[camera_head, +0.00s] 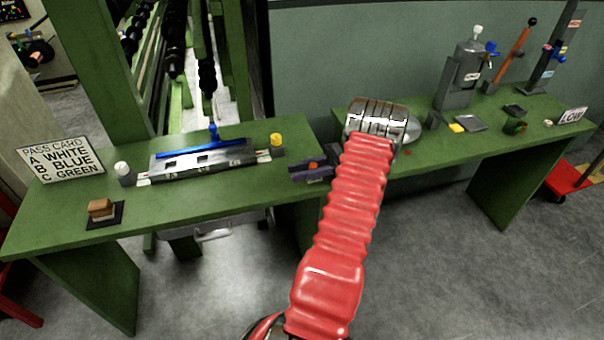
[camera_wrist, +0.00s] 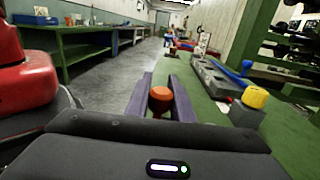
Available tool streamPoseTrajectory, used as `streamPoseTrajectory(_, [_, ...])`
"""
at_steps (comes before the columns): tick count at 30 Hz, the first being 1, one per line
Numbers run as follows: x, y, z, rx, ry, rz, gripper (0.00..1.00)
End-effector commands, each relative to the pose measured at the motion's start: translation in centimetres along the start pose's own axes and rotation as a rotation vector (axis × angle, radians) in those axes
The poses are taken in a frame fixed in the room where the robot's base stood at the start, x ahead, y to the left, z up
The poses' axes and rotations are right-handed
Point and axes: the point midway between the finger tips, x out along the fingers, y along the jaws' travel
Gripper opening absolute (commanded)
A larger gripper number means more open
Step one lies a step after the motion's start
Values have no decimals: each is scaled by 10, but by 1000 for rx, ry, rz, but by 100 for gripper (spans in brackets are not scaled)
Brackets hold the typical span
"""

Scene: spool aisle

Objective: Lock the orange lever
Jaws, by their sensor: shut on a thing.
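An orange lever (camera_head: 517,48) with a black ball end stands at the back of the right bench, leaning to the right; its base is partly hidden. My gripper (camera_head: 313,171) is at the right end of the left bench, far to the left of that lever. Its purple-grey fingers are shut on a small orange knob (camera_head: 313,165). In the wrist view my gripper (camera_wrist: 161,97) has the orange knob (camera_wrist: 160,97) between its fingers, with the lower part of the knob hidden. I cannot tell whether the knob is clear of the bench.
A grey fixture (camera_head: 205,162) with a blue handle (camera_head: 203,147) lies left of my gripper, beside a yellow-capped piece (camera_head: 277,142) and a white-capped piece (camera_head: 122,169). A grey press (camera_head: 462,75) and a "LOW" sign (camera_head: 572,115) stand on the right bench (camera_head: 470,143). Open floor lies in front.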

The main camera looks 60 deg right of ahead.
Motion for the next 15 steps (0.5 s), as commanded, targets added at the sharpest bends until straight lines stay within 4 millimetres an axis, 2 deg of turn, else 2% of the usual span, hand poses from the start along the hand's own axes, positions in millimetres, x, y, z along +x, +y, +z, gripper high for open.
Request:
streamPoseTrajectory(11, [4,-2,0,2,1,18,0])
streamPoseTrajectory(12, [4,-2,0,2,1,18,22])
streamPoseTrajectory(15, [5,-2,0,2,1,20,29])
